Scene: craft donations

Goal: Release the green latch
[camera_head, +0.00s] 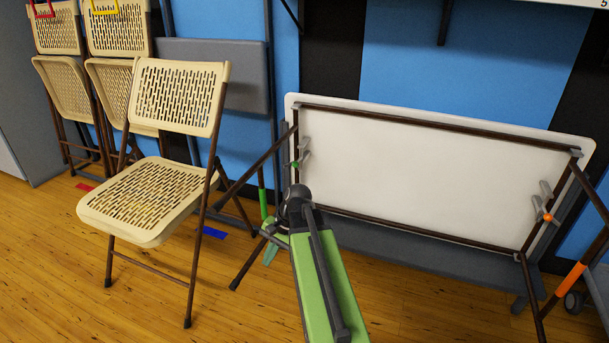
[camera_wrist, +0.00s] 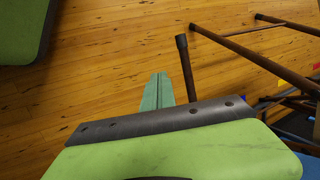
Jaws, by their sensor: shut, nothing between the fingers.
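The green latch (camera_head: 295,165) is a small green-marked part at the left end of the table's underside, beside a grey bracket. The table (camera_head: 430,165) stands on its long edge, white underside facing me, with brown tube legs. A green band (camera_head: 263,204) marks its left leg. My gripper (camera_head: 270,254) is low, below and left of the green latch and apart from it. Its teal fingers (camera_wrist: 158,90) are shut and empty in the wrist view, pointing over the wooden floor. A dark tube end (camera_wrist: 182,42) shows just beyond them. The latch is not visible there.
An orange latch (camera_head: 547,217) sits at the table's right end, near an orange-banded leg (camera_head: 571,280). An unfolded beige chair (camera_head: 150,200) stands to the left, with folded chairs (camera_head: 68,88) against the blue wall behind. The wooden floor (camera_head: 100,300) at front left is clear.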

